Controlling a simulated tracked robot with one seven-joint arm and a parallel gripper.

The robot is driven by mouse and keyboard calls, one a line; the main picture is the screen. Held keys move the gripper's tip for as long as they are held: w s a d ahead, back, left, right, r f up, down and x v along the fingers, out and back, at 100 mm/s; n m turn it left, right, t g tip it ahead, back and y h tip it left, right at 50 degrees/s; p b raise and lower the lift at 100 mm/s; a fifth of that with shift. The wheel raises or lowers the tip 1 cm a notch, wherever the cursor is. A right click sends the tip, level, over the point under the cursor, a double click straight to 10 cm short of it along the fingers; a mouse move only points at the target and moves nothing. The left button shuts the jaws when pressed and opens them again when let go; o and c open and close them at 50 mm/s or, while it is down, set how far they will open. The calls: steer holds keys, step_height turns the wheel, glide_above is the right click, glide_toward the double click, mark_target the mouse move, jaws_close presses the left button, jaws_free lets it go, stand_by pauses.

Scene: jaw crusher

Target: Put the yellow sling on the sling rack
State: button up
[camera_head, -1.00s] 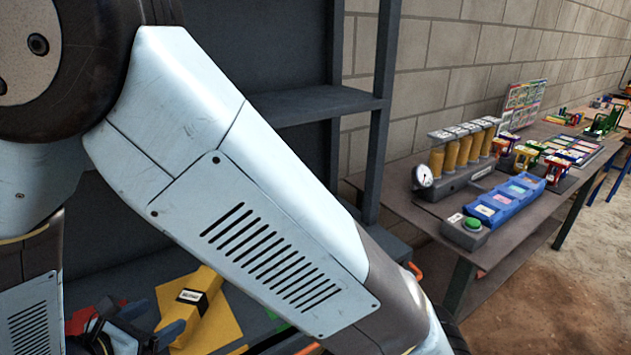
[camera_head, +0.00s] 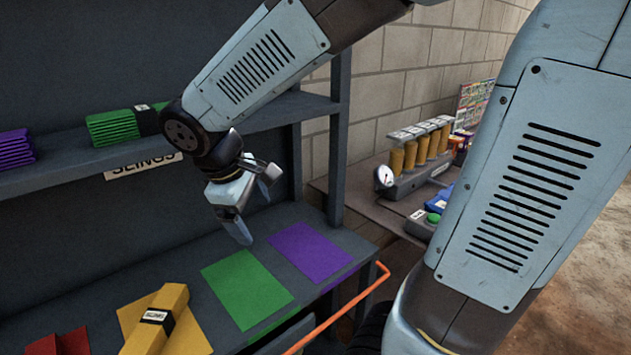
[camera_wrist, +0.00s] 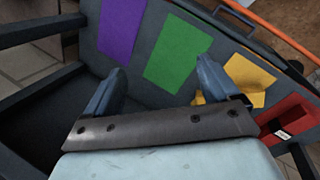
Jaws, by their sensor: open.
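The yellow sling (camera_head: 158,318), a folded bundle with a dark-and-white label, lies on a yellow mat (camera_head: 196,340) on the lower shelf at the bottom left of the head view. In the wrist view the yellow sling (camera_wrist: 228,97) is partly hidden by a finger. The sling rack (camera_head: 60,176) is the dark upper shelf with a SLINGS sign (camera_head: 143,165). My gripper (camera_head: 254,212) is open and empty, above the lower shelf and to the right of the yellow sling, clear of it. It points down, and its fingers also show in the wrist view (camera_wrist: 162,72).
A green sling (camera_head: 112,127) and a purple sling (camera_head: 14,147) lie on the upper shelf. Green (camera_head: 246,290) and purple (camera_head: 306,251) mats on the lower shelf are bare. A red sling (camera_head: 68,343) lies at far left. An orange rail (camera_head: 345,308) runs along the front.

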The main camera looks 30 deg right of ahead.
steer(key=s+d+r+m+t+y, duration=0.3)
steer(key=s+d+r+m, duration=0.4)
steer(key=d+m, duration=0.2)
steer(key=shift+s+d+r+m+t+y, duration=0.2)
steer(key=shift+d+r+m+t+y, duration=0.1)
steer(key=shift+t, duration=0.1)
